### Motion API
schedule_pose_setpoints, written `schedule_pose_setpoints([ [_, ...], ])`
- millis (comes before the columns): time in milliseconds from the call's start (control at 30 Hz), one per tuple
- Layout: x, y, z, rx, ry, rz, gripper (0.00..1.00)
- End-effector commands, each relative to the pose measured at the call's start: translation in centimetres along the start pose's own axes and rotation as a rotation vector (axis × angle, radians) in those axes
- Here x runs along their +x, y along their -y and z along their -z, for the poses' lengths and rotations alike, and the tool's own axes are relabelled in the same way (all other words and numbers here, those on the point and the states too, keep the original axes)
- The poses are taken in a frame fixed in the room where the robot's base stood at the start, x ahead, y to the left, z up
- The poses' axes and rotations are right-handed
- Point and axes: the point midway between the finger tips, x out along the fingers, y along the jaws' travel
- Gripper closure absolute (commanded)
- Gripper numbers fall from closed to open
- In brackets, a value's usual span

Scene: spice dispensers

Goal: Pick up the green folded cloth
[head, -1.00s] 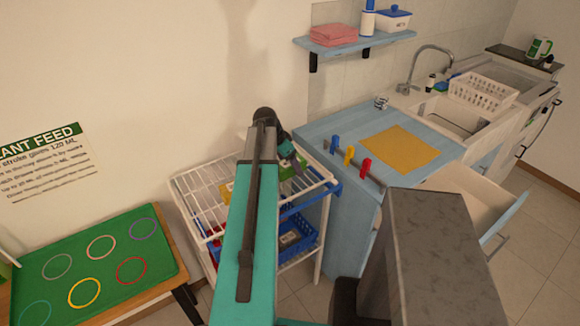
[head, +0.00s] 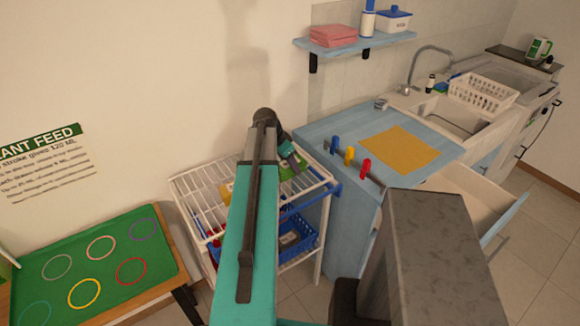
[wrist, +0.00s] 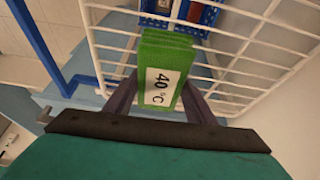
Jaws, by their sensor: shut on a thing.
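The green folded cloth (wrist: 166,56) carries a white label reading "40°C" and stands between my gripper's fingers in the wrist view. My gripper (wrist: 160,100) is shut on it, one dark finger on each side. In the head view the green cloth (head: 296,167) shows only partly, beside the end of my arm at the white wire rack. My gripper's fingertips are hard to make out there. I cannot tell whether the cloth still touches the rack.
The white wire rack (head: 196,189) has wires and rails close around the gripper. A blue basket (head: 297,240) sits lower in it. A blue cabinet (head: 345,205) with an orange mat (head: 400,149) stands to the right; its drawer (head: 470,203) is open.

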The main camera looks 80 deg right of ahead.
Motion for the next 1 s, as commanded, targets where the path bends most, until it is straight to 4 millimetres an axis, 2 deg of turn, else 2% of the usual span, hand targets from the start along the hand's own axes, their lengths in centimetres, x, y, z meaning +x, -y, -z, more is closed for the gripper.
schedule_pose_setpoints([
  [267,-0.5,0.0,0.2,0.000,0.000,0.000,0.74],
  [700,-3.2,0.0,1.4,0.001,-0.001,0.001,0.74],
  [1000,-3.2,-4.7,1.9,0.003,-0.001,0.000,0.74],
])
